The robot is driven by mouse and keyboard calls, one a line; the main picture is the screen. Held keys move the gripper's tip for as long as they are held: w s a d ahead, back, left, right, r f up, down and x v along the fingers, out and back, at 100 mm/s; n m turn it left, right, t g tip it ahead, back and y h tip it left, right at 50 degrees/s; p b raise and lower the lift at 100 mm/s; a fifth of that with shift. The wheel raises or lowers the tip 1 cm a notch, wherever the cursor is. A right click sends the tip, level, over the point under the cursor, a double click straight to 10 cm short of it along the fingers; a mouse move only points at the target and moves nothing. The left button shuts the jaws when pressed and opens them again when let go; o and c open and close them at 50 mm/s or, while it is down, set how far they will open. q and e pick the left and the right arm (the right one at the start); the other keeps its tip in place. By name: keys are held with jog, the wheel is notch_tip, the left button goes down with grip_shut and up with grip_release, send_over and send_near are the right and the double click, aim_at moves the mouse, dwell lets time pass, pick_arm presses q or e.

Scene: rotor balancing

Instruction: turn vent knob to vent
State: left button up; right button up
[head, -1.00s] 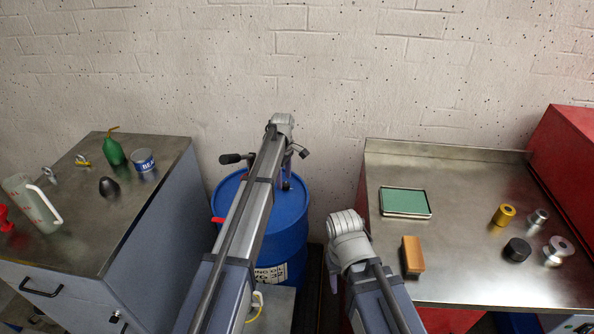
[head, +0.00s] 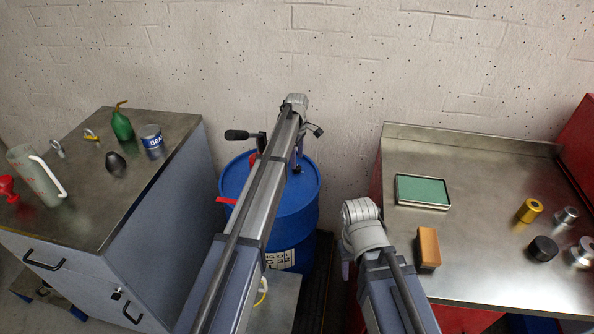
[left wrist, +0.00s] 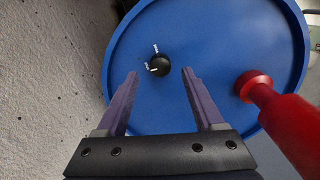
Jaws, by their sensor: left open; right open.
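The vent knob (left wrist: 159,66) is a small round black knob with white marks beside it on the blue drum lid (left wrist: 215,45), seen in the left wrist view. My left gripper (left wrist: 160,74) is open and empty, its two fingers pointing at the lid with the knob between their tips in the picture. I cannot tell how far above the knob the tips are. In the head view the knob is hidden, and my left arm covers part of the blue drum (head: 308,218). My right gripper (head: 346,268) shows only in part below its wrist, away from the drum.
A red cylindrical part (left wrist: 285,110) stands on the lid right of the fingers. A black-handled lever (head: 237,135) is at the drum's back. A grey cabinet (head: 160,225) stands left, and a steel-topped bench (head: 480,180) stands right. The wall is close behind.

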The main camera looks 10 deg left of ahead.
aim_at(297, 169)
pick_arm(q)
jog(key=shift+f+b, duration=1.45)
jog(key=shift+f, duration=0.5)
jog(key=shift+c, duration=0.3)
grip_shut()
